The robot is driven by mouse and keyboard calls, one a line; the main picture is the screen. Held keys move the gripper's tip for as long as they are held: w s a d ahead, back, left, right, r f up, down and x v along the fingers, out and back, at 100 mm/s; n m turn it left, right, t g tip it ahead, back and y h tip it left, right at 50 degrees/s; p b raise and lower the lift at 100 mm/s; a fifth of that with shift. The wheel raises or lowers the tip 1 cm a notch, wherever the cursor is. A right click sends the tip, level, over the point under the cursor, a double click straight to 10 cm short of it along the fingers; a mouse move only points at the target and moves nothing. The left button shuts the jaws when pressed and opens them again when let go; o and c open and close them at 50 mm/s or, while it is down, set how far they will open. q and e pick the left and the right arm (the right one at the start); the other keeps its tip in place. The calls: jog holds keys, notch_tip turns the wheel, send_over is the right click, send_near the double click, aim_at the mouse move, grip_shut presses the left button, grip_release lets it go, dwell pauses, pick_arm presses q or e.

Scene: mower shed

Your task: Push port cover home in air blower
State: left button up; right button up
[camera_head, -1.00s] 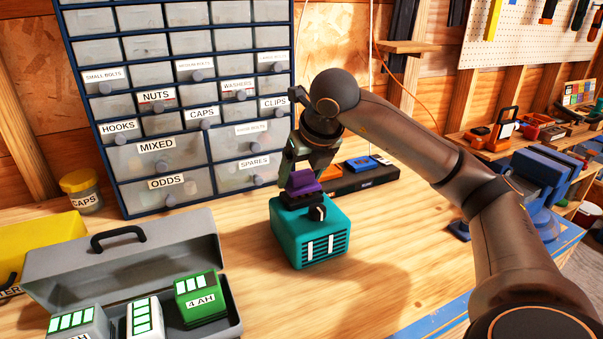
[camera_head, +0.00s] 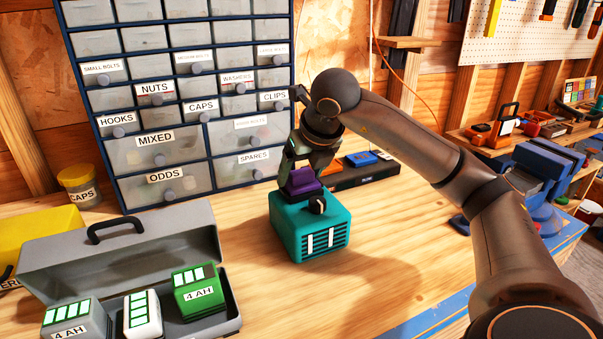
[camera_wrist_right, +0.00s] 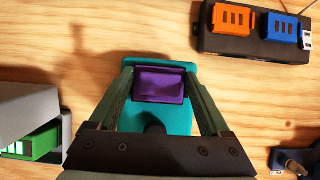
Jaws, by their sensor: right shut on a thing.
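The teal air blower (camera_head: 312,233) stands on the wooden bench in front of the drawer cabinet, with vents and white stripes on its near face and a black knob on top. The purple port cover (camera_head: 302,183) is at the top of the blower; whether it is fully seated cannot be told. My right gripper (camera_head: 305,172) reaches down from above and is shut on the port cover. In the right wrist view the cover (camera_wrist_right: 160,84) lies between the two fingers (camera_wrist_right: 160,88), over the teal body (camera_wrist_right: 183,122). My left gripper is not in view.
A grey toolbox (camera_head: 120,262) with several green-marked batteries is at the front left. A black charger strip (camera_head: 350,178) with orange and blue blocks (camera_wrist_right: 283,28) lies behind the blower. A blue vise (camera_head: 545,180) stands at right. The bench right of the blower is clear.

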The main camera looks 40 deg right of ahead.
jog(key=shift+s+a+f, duration=0.1)
jog(key=shift+f, duration=0.35)
jog(key=o, duration=1.4)
jog(key=shift+f, duration=0.15)
jog(key=v, duration=0.2)
jog(key=shift+r, duration=0.45)
pick_arm(q)
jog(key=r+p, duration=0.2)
jog(key=p, duration=0.1)
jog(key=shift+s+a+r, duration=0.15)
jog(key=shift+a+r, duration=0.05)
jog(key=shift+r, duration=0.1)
pick_arm(e)
jog(key=v, duration=1)
jog(key=shift+s+r, duration=0.1)
jog(key=shift+r, duration=0.25)
